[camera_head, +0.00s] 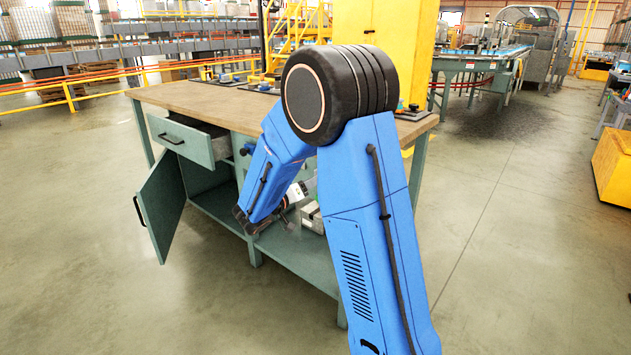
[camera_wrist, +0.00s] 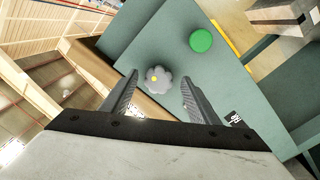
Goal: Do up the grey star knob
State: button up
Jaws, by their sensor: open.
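The grey star knob (camera_wrist: 158,79), with a yellow dot at its centre, sits on a green-grey panel in the wrist view. My gripper (camera_wrist: 158,82) is open, with one finger on each side of the knob in the picture. Gaps show between the knob and both fingers; whether the fingertips reach its depth is unclear. In the head view my blue arm bends down in front of the workbench (camera_head: 200,96), and the knob is not visible there.
A green round knob (camera_wrist: 201,40) is on the same panel, near the star knob. In the head view, the bench's drawer (camera_head: 186,139) is pulled out and its cabinet door (camera_head: 160,205) stands open. A grey block (camera_head: 312,217) lies on the lower shelf. Open floor surrounds the bench.

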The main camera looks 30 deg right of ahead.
jog(key=v, duration=1.6)
jog(key=shift+a, duration=0.1)
jog(key=s+d+n+g+y, duration=0.1)
jog(key=s+d+g+y, duration=0.25)
jog(key=s, duration=0.65)
jog(key=s+d+n+g+y, duration=0.1)
jog(key=s+d+g+y, duration=0.3)
jog(key=s, duration=0.6)
jog(key=s+a+n+t+y, duration=0.5)
jog(key=s+a+y, duration=0.4)
jog(key=s, duration=0.4)
jog(key=shift+s+a+f+t, duration=0.2)
jog(key=shift+f+t, duration=0.1)
jog(key=shift+t, duration=0.25)
jog(key=shift+y, duration=0.25)
